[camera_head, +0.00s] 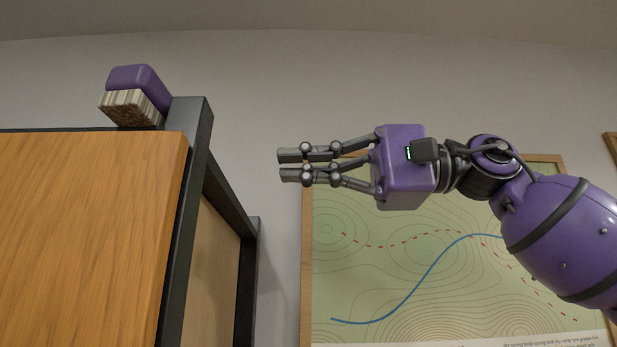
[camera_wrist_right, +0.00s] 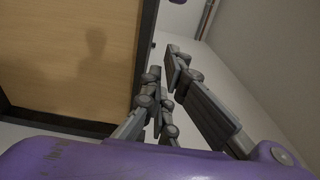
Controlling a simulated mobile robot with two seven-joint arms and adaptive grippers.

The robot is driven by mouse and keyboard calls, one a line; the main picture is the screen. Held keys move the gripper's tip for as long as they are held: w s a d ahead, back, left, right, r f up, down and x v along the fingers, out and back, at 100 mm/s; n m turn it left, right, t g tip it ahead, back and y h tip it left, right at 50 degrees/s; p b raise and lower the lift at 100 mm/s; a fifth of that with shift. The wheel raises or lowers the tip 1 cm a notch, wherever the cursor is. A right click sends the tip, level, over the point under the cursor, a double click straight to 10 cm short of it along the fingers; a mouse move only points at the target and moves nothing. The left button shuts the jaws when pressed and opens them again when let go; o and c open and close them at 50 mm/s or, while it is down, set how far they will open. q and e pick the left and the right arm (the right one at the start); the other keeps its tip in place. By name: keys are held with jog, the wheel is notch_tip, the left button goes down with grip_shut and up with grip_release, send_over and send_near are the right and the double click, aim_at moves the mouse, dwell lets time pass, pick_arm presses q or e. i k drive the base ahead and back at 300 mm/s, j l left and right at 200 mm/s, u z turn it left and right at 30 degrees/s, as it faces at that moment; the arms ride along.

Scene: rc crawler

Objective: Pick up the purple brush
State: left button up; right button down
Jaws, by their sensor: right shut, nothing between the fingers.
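The purple brush (camera_head: 136,92) has a purple back and pale, striped bristles on its lower front side. It sits on top of the cabinet (camera_head: 95,230), close to its right corner, in the head view. My right gripper (camera_head: 280,165) is in the middle of the head view, shut and empty. It is to the right of the brush and lower in the picture, clearly apart from it. In the right wrist view, its fingers (camera_wrist_right: 162,75) show beside a wooden panel, with nothing held. My left gripper is in neither view.
The cabinet has a wooden front and a dark frame (camera_head: 190,180) along its right edge. A contour map (camera_head: 400,285) in a wooden frame hangs on the wall behind my right arm. Between the cabinet and my right gripper there is open space.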

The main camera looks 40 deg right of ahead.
aim_at(134, 95)
jog(key=k+j, duration=1.15)
jog(key=k, duration=0.15)
